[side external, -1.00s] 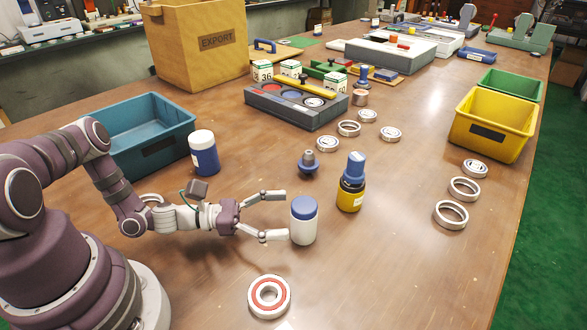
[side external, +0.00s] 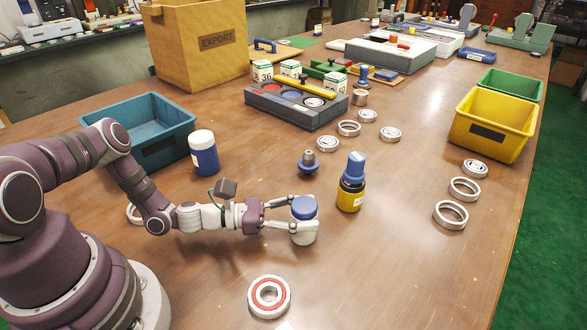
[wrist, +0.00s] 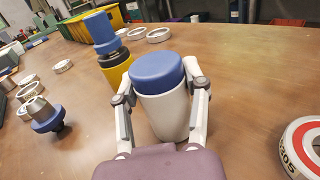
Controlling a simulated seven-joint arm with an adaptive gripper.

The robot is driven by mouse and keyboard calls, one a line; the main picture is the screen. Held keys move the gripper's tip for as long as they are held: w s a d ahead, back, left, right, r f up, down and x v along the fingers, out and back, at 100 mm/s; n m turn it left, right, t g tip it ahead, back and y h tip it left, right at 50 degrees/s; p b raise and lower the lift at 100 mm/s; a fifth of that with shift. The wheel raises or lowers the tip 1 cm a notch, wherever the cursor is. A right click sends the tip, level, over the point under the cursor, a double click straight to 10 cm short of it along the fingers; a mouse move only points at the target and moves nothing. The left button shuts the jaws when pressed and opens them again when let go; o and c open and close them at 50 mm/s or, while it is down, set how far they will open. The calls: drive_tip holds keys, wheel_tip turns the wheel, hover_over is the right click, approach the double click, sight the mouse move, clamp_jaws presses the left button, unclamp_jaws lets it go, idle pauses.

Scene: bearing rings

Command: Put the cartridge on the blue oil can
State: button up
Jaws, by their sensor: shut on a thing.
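A white cylinder with a blue cap (side external: 304,235), which looks like the cartridge, stands upright on the table. My gripper (side external: 304,226) is shut on it from the side, one finger on either side; the wrist view also shows the cylinder (wrist: 163,103) between the fingers (wrist: 165,95). A blue cylinder with a white cap (side external: 205,157) stands upright behind my arm, beside the teal bin. A yellow container with a blue top (side external: 350,190) stands right of the held cylinder, apart from it. I cannot tell for sure which one is the blue oil can.
A blue part with a metal tip (side external: 308,163) stands behind the gripper. A red-faced bearing ring (side external: 269,296) lies in front. Several rings lie behind and right. A teal bin (side external: 150,150), grey tray (side external: 290,113) and yellow bin (side external: 490,140) stand further off.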

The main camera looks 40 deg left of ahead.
wheel_tip(320, 180, up, 9)
drive_tip(key=shift+r, duration=0.2)
drive_tip(key=w+a+r+n+t+y, duration=0.5)
drive_tip(key=w+a+r+n+y, duration=0.15)
drive_tip(key=a, duration=0.45)
drive_tip(key=n+g+y, duration=0.5)
drive_tip(key=n+y, duration=0.7)
drive_tip(key=y, duration=0.7)
hover_over(201, 136)
drive_tip(key=shift+m, duration=0.25)
wheel_tip(201, 136, down, 6)
drive_tip(key=shift+f, duration=0.3)
